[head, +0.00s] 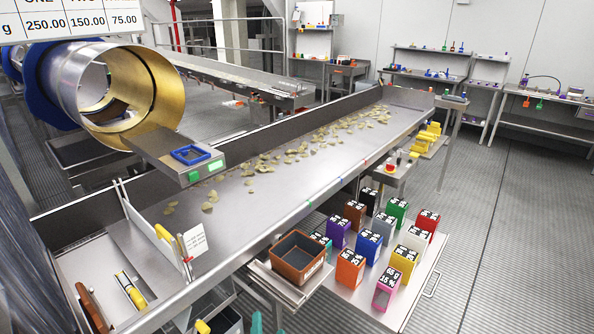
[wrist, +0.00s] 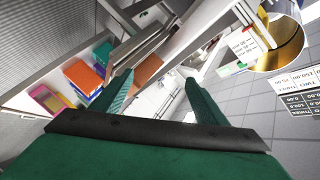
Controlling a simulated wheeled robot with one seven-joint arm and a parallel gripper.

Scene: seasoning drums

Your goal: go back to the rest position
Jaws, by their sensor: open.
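My gripper (wrist: 157,82) shows in the wrist view with its two green fingers spread apart. Nothing is held between the fingers. The wrist view is tilted, with coloured boxes off to the left of the fingers and the brassy drum mouth (wrist: 278,45) at the upper right. I cannot make out my gripper for certain in the head view.
A steel conveyor (head: 310,165) carrying scattered chips runs away from the front left. The drum (head: 110,85) overhangs its left side. A brown bin (head: 298,278) and a shelf of several coloured boxes (head: 350,268) stand to its right. The right floor (head: 510,220) is clear.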

